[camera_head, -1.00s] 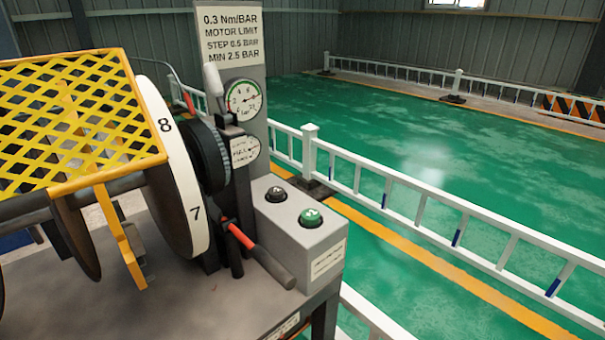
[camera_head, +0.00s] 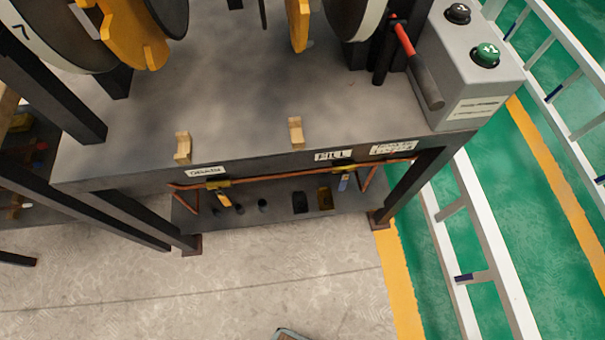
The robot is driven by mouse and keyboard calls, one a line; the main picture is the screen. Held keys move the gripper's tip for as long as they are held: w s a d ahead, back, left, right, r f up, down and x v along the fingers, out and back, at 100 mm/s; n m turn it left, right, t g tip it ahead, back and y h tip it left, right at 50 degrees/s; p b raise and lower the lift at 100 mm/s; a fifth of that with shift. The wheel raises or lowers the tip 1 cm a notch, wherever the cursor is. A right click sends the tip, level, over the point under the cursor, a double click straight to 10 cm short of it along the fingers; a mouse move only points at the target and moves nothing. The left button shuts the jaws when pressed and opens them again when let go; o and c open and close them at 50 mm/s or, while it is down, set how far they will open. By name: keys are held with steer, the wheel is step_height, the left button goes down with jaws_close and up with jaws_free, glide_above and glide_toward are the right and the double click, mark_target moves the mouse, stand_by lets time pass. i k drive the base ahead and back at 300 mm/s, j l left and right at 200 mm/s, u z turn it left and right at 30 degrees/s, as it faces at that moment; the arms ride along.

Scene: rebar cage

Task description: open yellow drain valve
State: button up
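The yellow drain valve (camera_head: 223,198) is a small yellow lever on the copper pipe (camera_head: 275,180) under the bench's front edge. It hangs down and slants slightly to the right, below a white label (camera_head: 206,172) that seems to read DRAIN. A blue lever (camera_head: 343,182) hangs from the same pipe to the right, below the FILL label (camera_head: 333,155). My gripper is not recognisable in view. Only a small grey edge shows at the bottom centre, and I cannot tell what it is.
The steel bench (camera_head: 230,110) has dark legs and a low shelf (camera_head: 280,205) holding dark and yellow items. A grey box (camera_head: 465,70) with green and black buttons stands at its right end. A white railing (camera_head: 480,255) runs on the right. The concrete floor (camera_head: 200,290) in front is clear.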

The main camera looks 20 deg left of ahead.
mark_target(225, 201)
steer(key=u, duration=1.35)
steer(key=j+z, duration=0.1)
steer(key=j, duration=0.15)
steer(key=k+j+z, duration=0.15)
steer(key=i+j, duration=0.05)
steer(key=j, duration=0.05)
